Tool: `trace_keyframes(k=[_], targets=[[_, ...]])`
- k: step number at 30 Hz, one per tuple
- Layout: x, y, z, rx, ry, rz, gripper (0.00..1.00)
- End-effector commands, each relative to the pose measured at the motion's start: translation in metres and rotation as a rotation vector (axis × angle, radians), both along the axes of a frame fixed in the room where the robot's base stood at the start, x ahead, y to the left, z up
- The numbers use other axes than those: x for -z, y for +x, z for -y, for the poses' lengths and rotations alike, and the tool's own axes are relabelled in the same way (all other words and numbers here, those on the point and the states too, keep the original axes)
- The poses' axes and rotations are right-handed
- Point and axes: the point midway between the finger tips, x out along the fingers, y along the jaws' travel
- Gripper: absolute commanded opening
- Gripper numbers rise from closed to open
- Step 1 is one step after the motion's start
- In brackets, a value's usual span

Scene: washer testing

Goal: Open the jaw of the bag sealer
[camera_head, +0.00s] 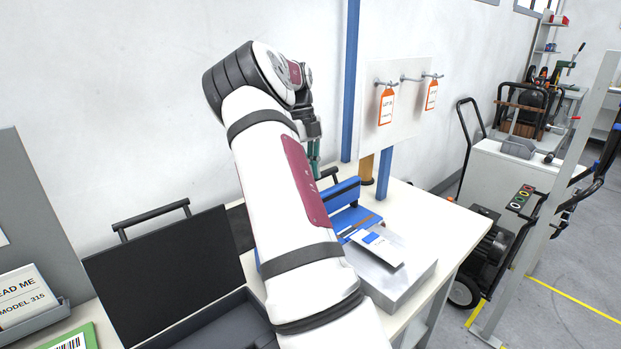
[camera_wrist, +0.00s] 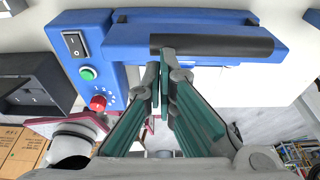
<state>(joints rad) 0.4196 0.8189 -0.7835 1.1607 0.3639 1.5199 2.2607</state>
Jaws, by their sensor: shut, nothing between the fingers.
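The blue bag sealer (camera_head: 343,193) stands on the bench, partly hidden behind my arm. In the wrist view its blue jaw bar (camera_wrist: 122,37) runs across the top, with a dark grip (camera_wrist: 215,45) along its near edge. I cannot tell for sure how far the jaw stands open. Its side panel has a black switch (camera_wrist: 74,44), a green button (camera_wrist: 88,73) and a red knob (camera_wrist: 98,103). My gripper (camera_wrist: 163,62) is shut and empty, its fingertips at the left end of the grip; contact is unclear. In the head view its green fingers (camera_head: 315,158) show only partly.
A silver block (camera_head: 405,284) with a white-and-blue packet (camera_head: 377,247) on it stands in front of the sealer. An open black case (camera_head: 165,270) lies left of my arm. Orange tags (camera_head: 387,106) hang on a board behind. The bench's right side is clear.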

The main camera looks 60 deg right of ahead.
Motion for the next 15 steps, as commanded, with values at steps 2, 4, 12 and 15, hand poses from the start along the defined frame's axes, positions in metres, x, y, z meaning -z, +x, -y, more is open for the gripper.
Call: trace_keyframes(k=[2,4,12,15], targets=[[0.003,0.007,0.002,0.000,-0.001,0.001,0.00],[0.004,0.010,0.003,0.000,-0.001,0.001,0.00],[0.007,0.019,0.005,0.000,-0.001,0.001,0.00],[0.007,0.021,0.005,-0.001,0.000,0.001,0.00]])
